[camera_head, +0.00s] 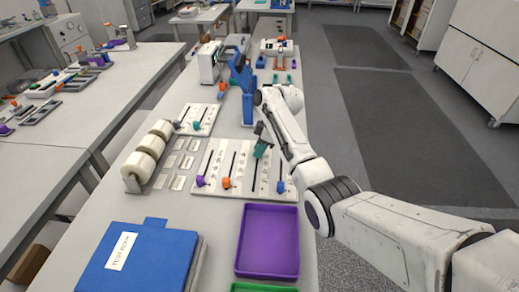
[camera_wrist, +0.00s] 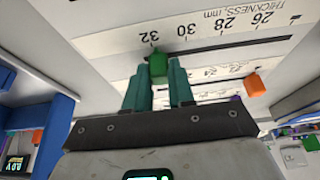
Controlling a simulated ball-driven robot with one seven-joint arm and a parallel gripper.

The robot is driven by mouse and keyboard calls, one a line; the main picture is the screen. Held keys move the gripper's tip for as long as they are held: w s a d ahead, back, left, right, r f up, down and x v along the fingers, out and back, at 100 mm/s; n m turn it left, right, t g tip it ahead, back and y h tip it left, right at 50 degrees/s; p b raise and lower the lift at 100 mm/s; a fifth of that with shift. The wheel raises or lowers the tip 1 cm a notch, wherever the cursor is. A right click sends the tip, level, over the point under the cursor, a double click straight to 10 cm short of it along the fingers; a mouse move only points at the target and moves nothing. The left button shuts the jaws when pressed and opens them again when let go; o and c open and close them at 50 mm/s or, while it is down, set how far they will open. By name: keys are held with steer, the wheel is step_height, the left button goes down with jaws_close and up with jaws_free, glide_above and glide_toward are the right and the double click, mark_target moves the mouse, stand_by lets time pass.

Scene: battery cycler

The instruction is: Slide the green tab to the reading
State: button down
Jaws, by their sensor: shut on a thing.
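The green tab (camera_wrist: 157,66) sits in a dark slot beside a white scale (camera_wrist: 225,28) in the wrist view. The scale reads THICKNESS, mm, with 32, 30, 28 and 26 showing upside down. The tab's tip lies near the 32 mark. My gripper (camera_wrist: 158,75) has its teal fingers on either side of the tab, shut on it. In the head view my gripper (camera_head: 262,149) is over the upper right part of the white slotted board (camera_head: 214,160), and hides the green tab there. The target reading cannot be made out.
An orange tab (camera_head: 227,183), a purple tab (camera_head: 200,181) and a blue tab (camera_head: 282,187) are at the board's near end. A purple tray (camera_head: 268,241) and a blue folder (camera_head: 138,260) lie nearer. White rolls (camera_head: 146,158) stand left; a blue fixture (camera_head: 246,85) stands behind.

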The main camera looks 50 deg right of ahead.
steer(key=shift+w+d, duration=0.2)
steer(key=shift+w, duration=0.05)
steer(key=shift+r, duration=0.1)
steer(key=c, duration=1)
jaws_free()
steer(key=shift+d, duration=0.2)
steer(key=shift+o, duration=0.2)
steer(key=b+v, duration=0.1)
steer(key=v, duration=0.9)
steer(key=shift+s+r, duration=0.15)
steer(key=shift+r, duration=0.15)
steer(key=shift+f, duration=0.1)
